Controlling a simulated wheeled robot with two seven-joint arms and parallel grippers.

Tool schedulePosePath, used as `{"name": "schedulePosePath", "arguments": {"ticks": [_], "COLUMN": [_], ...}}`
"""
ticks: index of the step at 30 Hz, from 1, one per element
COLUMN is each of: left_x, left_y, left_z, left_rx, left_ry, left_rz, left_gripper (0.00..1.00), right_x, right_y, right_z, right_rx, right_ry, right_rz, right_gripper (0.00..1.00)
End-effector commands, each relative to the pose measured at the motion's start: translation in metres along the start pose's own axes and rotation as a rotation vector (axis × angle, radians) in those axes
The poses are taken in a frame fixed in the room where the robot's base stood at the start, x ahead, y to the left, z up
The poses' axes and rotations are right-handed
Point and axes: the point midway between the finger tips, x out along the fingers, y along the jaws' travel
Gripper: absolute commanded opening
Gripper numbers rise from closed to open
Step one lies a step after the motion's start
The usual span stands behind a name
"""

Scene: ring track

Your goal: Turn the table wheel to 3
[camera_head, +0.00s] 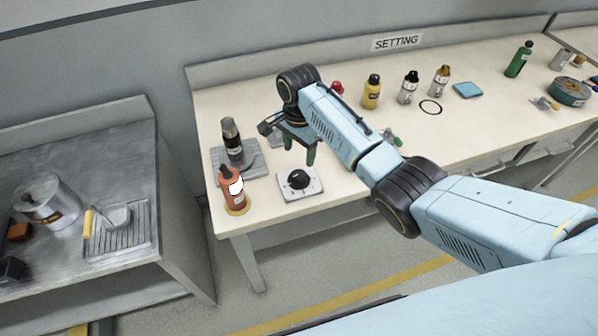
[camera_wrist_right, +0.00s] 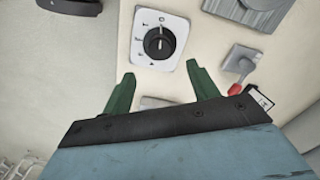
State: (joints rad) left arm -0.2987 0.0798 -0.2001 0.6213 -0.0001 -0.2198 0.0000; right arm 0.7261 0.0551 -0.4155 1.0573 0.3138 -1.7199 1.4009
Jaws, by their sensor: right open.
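The table wheel is a black round knob (camera_head: 299,179) on a white square plate (camera_head: 312,188) at the front edge of the table, left part. In the right wrist view the knob (camera_wrist_right: 158,43) shows with a white pointer mark and small characters around it, too small to read surely. My right gripper (camera_head: 298,158) is open and empty, above and behind the knob in the head view. In the right wrist view its green fingers (camera_wrist_right: 164,88) stand apart, with the knob ahead of them and not between them. My left gripper is not in view.
A red-handled part (camera_wrist_right: 238,88) lies right of my fingers. Several bottles, including a yellow one (camera_head: 371,92), stand at the back.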

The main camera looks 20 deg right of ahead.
Motion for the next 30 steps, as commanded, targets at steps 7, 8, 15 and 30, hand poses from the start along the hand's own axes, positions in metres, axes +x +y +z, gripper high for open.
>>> {"name": "schedulePosePath", "arguments": {"ticks": [7,8,15,30], "left_x": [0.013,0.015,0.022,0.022], "left_y": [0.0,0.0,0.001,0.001], "left_z": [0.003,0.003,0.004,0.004], "left_rx": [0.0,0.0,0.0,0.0], "left_ry": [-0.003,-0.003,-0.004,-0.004], "left_rz": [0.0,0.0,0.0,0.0], "left_gripper": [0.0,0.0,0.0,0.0], "right_x": [0.056,0.061,0.087,0.09], "right_y": [0.001,0.001,0.0,0.0], "right_z": [0.001,0.001,0.0,0.0], "right_rx": [-0.001,-0.001,-0.002,-0.002], "right_ry": [-0.001,-0.001,0.0,0.0], "right_rz": [0.002,0.003,0.0,-0.001], "right_gripper": [0.59,0.59,0.59,0.41]}}
